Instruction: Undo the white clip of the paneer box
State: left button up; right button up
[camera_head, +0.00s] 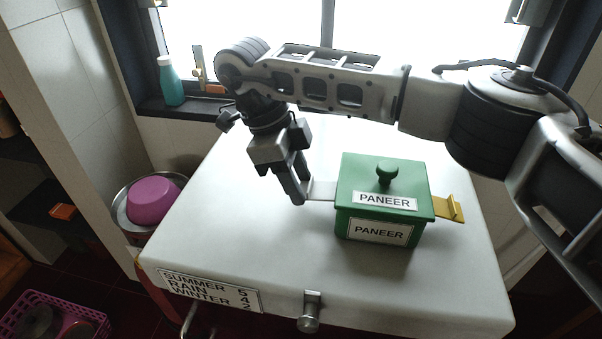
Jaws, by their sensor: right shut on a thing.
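The green paneer box (384,190) stands upright on the white top, with its lid on and a round green knob (387,172). Labels on lid and front read PANEER. The white clip (321,190) sticks out flat from the box's left side. A yellow clip (449,207) sticks out on the right side. My right gripper (299,196) comes down from above at the left of the box, its fingers shut on the outer end of the white clip. The fingers partly hide that end. My left gripper is not in view.
The white top (240,220) is clear around the box. Its front has a lettered plate (210,291) and a metal latch (310,311). A purple bowl (152,201) stands at the left. A teal bottle (170,82) stands on the window sill. My right arm spans the back.

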jog(key=shift+f+h, duration=0.15)
jog(key=shift+h, duration=0.25)
jog(key=o, duration=0.9)
jog(key=shift+c, duration=0.2)
jog(key=shift+o, duration=0.6)
jog(key=shift+a, duration=0.1)
